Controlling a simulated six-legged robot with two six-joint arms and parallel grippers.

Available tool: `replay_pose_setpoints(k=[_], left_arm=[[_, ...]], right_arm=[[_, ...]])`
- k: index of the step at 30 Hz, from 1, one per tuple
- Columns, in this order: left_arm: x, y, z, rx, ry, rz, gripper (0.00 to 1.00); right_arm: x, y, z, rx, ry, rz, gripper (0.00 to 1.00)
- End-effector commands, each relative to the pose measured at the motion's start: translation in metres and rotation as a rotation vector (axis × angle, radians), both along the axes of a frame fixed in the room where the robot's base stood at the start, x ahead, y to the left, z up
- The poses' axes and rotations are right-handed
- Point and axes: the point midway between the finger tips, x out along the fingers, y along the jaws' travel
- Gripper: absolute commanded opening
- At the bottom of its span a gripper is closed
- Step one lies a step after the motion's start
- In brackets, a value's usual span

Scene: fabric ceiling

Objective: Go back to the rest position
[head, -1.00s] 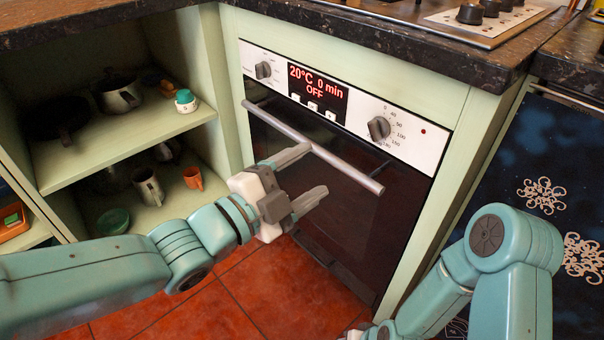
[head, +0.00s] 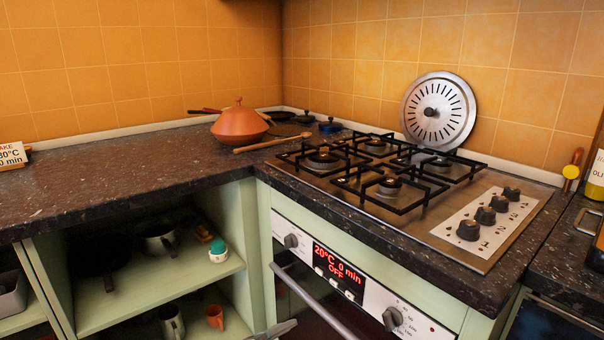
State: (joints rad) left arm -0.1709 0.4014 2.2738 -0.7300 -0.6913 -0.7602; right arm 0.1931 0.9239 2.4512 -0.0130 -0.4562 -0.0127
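Only a grey fingertip of my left gripper (head: 273,330) shows at the bottom edge, in front of the oven's left side below its handle; the rest of that gripper is out of the picture. One fingertip alone does not show whether it is open. My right gripper and arm are out of view. The oven (head: 376,311) has its handle bar (head: 318,305) across the front, and its display (head: 338,272) reads 20°C, 0 min, OFF.
A dark countertop (head: 110,180) runs along the back, with a gas hob (head: 480,258), an orange tagine (head: 240,124) and a wooden spoon (head: 272,143). Open shelves (head: 160,283) at lower left hold pots, mugs and a small green-topped timer (head: 218,250).

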Motion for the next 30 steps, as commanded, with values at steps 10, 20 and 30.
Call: replay_pose_setpoints(k=[10,20,30], left_arm=[[-0.047,0.064,-0.026,-0.082,0.677,0.333,0.68],[-0.178,0.095,-0.065,-0.24,1.405,0.838,0.68],[-0.222,0.1,-0.083,-0.403,1.684,1.226,0.68]], right_arm=[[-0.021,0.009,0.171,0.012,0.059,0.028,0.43],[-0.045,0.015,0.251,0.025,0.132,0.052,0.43],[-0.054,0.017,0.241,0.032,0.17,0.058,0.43]])
